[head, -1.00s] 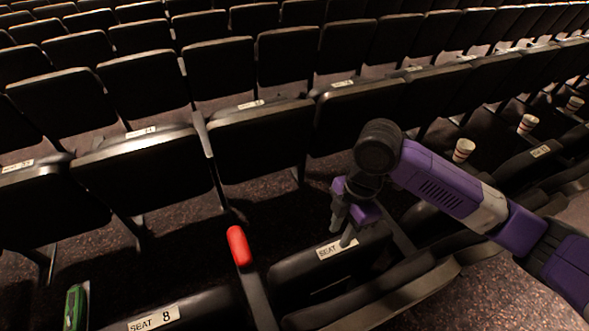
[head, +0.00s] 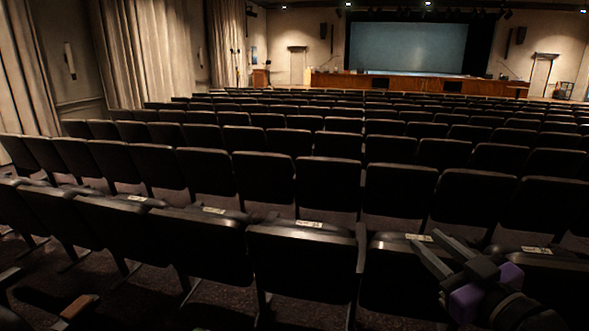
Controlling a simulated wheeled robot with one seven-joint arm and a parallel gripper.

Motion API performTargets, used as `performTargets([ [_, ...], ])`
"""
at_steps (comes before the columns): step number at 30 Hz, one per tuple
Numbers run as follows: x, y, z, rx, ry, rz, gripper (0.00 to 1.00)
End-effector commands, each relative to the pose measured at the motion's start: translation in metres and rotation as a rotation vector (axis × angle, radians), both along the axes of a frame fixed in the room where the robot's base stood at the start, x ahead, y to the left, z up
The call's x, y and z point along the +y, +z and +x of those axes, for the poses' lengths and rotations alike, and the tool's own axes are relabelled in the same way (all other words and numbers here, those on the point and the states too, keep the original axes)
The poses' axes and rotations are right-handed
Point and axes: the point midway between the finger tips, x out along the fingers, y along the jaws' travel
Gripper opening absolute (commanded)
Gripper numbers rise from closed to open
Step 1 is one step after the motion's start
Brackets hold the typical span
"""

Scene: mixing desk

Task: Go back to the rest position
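My gripper (head: 426,239) is at the lower right of the head view, with its purple body (head: 470,298) near the bottom edge. Its two grey fingers point up and to the left, with a gap between them. It is open and nothing shows between the fingers. It appears in front of the nearest seat backs; its distance from them is hard to tell.
Rows of dark seats (head: 303,258) fill the hall, some with white labels (head: 311,224) on top. A stage (head: 400,83) with a large screen (head: 407,48) is at the far end. Curtains (head: 120,55) hang at the left. A brown armrest end (head: 79,306) shows at lower left.

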Motion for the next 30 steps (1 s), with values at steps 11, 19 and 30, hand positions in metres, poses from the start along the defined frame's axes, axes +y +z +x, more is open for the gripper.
performTargets([
  [11, -0.009, 0.030, -0.055, -0.320, -0.239, 0.471, 0.30],
  [19, -0.008, -0.025, -0.127, -0.347, -0.405, 0.614, 0.30],
  [30, 0.021, -0.112, -0.251, -0.180, -0.501, 0.536, 0.30],
])
